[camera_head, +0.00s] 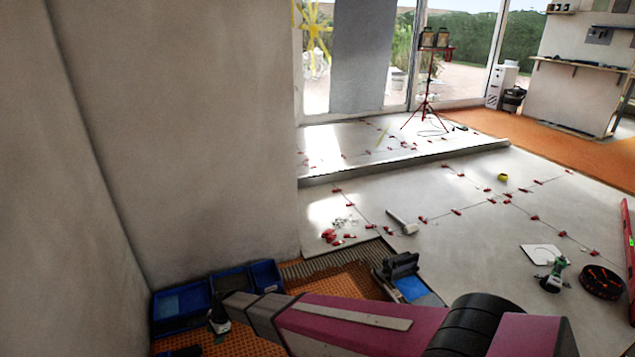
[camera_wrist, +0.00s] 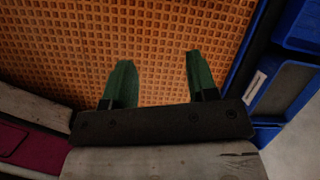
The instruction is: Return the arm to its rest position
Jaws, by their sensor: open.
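My arm (camera_head: 345,320), with pink and grey links, reaches from the lower right of the head view toward the lower left, low over the orange floor mat (camera_head: 345,285). My gripper (camera_wrist: 158,70) shows in the wrist view with its two green fingers spread apart. Nothing is between them. Below the fingers is the orange waffle-patterned mat (camera_wrist: 130,30). In the head view I cannot make out the fingers clearly at the arm's end.
Blue bins (camera_head: 180,302) stand by the wall (camera_head: 190,130) at lower left, close to my arm's end; a blue bin edge (camera_wrist: 250,60) shows at right in the wrist view. A tool with a blue base (camera_head: 410,285) stands behind my arm. Tiles (camera_head: 450,205) with red clips lie beyond.

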